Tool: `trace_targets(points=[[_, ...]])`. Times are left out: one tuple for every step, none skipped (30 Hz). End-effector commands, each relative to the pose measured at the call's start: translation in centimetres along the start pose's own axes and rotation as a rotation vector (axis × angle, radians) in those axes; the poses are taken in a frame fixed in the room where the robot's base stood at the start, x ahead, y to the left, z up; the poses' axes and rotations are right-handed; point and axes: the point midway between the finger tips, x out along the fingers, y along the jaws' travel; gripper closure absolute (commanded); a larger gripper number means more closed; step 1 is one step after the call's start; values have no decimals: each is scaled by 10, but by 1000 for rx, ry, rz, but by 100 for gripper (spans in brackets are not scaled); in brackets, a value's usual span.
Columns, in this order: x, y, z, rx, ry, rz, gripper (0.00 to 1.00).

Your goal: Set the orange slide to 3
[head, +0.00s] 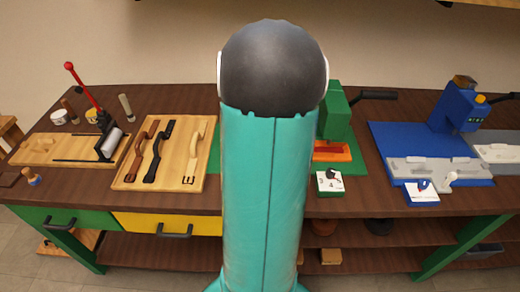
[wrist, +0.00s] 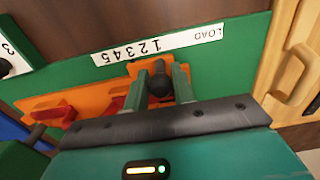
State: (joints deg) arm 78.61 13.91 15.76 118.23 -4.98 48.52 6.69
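The orange slide (wrist: 137,68) shows in the wrist view beside a white strip (wrist: 180,42) marked LOAD with digits 1 to 5, seen upside down. A dark round-ended knob (wrist: 160,88) stands on the slide. My gripper (wrist: 163,76) has one finger on each side of this knob, with a narrow spread that looks closed on it. The knob is near the end of the digits toward LOAD; I cannot tell the exact digit. In the head view, my arm hides the gripper and most of this fixture; an orange part (head: 332,151) shows beside it.
In the wrist view, red parts (wrist: 53,112) lie left of the knob and a wooden board (wrist: 290,60) is at right. In the head view, a green press (head: 336,112), a numbered card (head: 330,182), a blue machine (head: 458,108) and a strap board (head: 130,178) crowd the bench.

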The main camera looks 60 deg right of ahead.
Motion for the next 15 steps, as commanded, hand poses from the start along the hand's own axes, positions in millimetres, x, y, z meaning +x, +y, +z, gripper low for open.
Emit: trace_targets(points=[[1, 0, 1, 1, -3, 0, 65], [1, 0, 1, 1, -3, 0, 59], [1, 0, 1, 1, -2, 0, 56], [0, 0, 0, 1, -2, 0, 56], [0, 0, 0, 0, -1, 0, 56], [0, 0, 0, 0, -1, 0, 56], [0, 0, 0, 0, -1, 0, 56], [0, 0, 0, 0, 0, 0, 56], [0, 0, 0, 0, 0, 0, 56], [0, 0, 0, 0, 0, 0, 56], [-1, 0, 0, 0, 1, 0, 56], [-2, 0, 0, 0, 1, 0, 56], [-4, 0, 0, 1, 1, 0, 56], [-5, 0, 0, 1, 2, 1, 56], [-8, 0, -1, 1, 2, 1, 56]])
